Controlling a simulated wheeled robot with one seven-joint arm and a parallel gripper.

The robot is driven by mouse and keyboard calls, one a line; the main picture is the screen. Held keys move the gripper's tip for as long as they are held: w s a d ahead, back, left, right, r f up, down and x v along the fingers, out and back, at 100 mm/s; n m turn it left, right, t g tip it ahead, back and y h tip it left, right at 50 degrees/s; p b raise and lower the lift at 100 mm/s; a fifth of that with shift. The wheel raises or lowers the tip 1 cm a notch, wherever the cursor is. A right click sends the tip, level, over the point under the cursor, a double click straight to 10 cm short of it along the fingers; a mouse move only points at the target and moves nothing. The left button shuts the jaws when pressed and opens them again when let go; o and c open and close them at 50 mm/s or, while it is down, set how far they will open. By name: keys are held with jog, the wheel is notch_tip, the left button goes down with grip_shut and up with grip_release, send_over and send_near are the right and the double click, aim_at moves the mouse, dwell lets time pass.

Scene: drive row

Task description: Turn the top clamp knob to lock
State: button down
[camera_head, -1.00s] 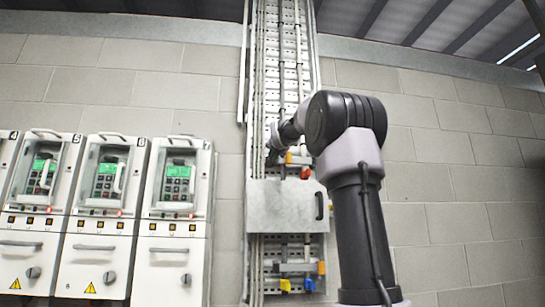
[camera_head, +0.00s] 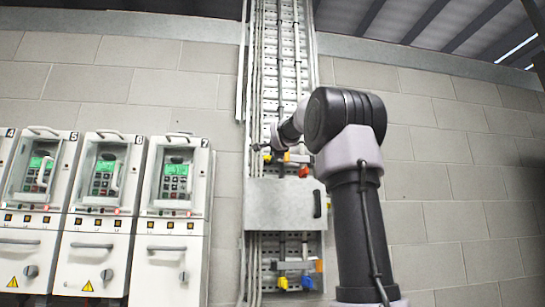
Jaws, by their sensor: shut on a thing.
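My gripper (camera_head: 262,147) is small and dark in the head view, at the end of my arm in front of the cable ladder. It is shut at the upper clamp group, above the grey cover box. The top clamp knob is held in it and is too small and covered to make out, so its angle cannot be told. Just below and beside the gripper show a yellow part (camera_head: 267,157), an orange part (camera_head: 287,156) and a red part (camera_head: 304,171).
A grey cover box (camera_head: 282,205) with a dark handle crosses the ladder. Below it are yellow (camera_head: 283,283), blue (camera_head: 307,282) and orange (camera_head: 320,266) parts. White drive cabinets (camera_head: 173,210) stand at the left. The block wall (camera_head: 440,190) at the right is clear.

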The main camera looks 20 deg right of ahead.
jog(key=shift+f+m, duration=0.1)
jog(key=shift+m, duration=0.5)
jog(key=c, duration=0.9)
grip_release()
jog(key=shift+o, duration=0.2)
jog(key=v, duration=1)
jog(key=shift+s, duration=0.4)
jog(key=shift+a, duration=0.1)
